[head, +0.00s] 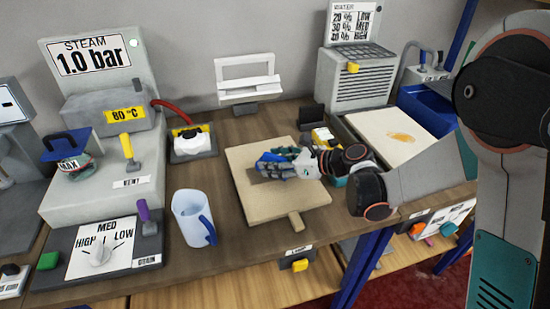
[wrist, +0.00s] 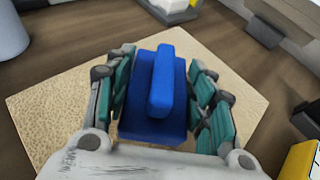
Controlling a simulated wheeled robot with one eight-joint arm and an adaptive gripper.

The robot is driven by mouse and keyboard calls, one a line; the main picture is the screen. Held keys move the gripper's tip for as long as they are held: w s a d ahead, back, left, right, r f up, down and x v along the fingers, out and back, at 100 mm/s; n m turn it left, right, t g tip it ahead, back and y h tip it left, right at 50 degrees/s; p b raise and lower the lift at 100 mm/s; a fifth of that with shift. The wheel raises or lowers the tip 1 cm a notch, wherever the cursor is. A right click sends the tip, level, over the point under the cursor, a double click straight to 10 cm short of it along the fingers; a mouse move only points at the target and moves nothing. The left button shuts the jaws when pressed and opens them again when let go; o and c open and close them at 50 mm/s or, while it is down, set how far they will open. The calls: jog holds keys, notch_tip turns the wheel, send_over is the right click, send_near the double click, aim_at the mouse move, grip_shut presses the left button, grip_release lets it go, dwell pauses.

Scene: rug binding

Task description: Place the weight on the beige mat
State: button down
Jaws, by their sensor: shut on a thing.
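The weight is a blue block with a raised bar handle; in the wrist view the weight (wrist: 160,95) sits between my gripper's two teal-padded fingers. My gripper (head: 272,163) is shut on it, and the weight (head: 268,157) shows only partly behind the fingers in the head view. The beige mat (head: 245,190) lies on the wooden bench, and the weight is over its middle. The mat also shows around the fingers in the wrist view (wrist: 50,110). I cannot tell whether the weight touches the mat.
A clear jug (head: 190,217) with a blue handle stands left of the mat. A steam unit (head: 95,195) is at the left. A stained white board (head: 395,135) and a blue bin (head: 428,112) lie to the right. A yellow-and-white device (head: 193,143) stands behind left.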

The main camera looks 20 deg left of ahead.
jog(key=shift+f+b, duration=0.4)
jog(key=shift+f, duration=0.85)
jog(key=c, duration=0.7)
grip_release()
jog(key=shift+f, duration=0.1)
